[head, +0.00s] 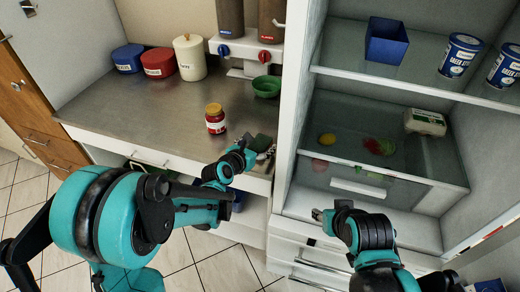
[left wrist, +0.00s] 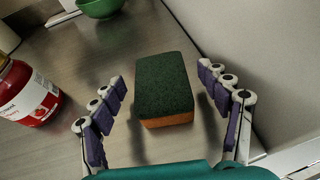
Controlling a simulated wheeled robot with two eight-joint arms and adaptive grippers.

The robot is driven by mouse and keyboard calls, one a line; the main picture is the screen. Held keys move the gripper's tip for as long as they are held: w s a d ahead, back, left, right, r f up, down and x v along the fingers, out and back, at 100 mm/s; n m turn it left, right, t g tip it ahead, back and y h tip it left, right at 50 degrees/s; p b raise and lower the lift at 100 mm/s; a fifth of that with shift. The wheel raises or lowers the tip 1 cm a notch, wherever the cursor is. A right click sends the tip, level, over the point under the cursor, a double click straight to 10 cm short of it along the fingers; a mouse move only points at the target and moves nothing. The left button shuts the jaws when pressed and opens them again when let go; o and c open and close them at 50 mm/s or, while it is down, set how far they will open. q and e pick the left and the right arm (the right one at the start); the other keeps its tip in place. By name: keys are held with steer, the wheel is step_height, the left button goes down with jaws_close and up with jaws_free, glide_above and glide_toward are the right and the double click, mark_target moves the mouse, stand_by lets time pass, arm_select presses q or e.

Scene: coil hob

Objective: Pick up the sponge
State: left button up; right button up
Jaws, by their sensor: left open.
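The sponge (left wrist: 165,88), dark green on top with an orange lower side, lies on the metal counter in the left wrist view. In the head view only part of the sponge (head: 263,142) shows beyond my left gripper (head: 258,152). My left gripper (left wrist: 162,80) is open, with a purple-padded finger on each side of the sponge. Gaps show between the fingers and the sponge; whether it is level with them I cannot tell. My right gripper (head: 322,214) is in front of the fridge, and its jaws are too small to read.
A red-labelled jar (head: 215,120) stands left of the sponge, and a green bowl (head: 266,87) stands behind it. The fridge side wall (head: 296,95) rises close on the right. Canisters (head: 158,63) stand at the back left; the counter's left middle is clear.

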arm_select(q)
steer(key=shift+w+d+f, duration=0.25)
steer(key=shift+w+d, duration=0.05)
steer(key=shift+w, duration=0.2)
steer(key=shift+s+r, duration=0.1)
steer(key=shift+c, duration=1.4)
steer(key=c, duration=0.5)
steer(key=shift+r, duration=0.1)
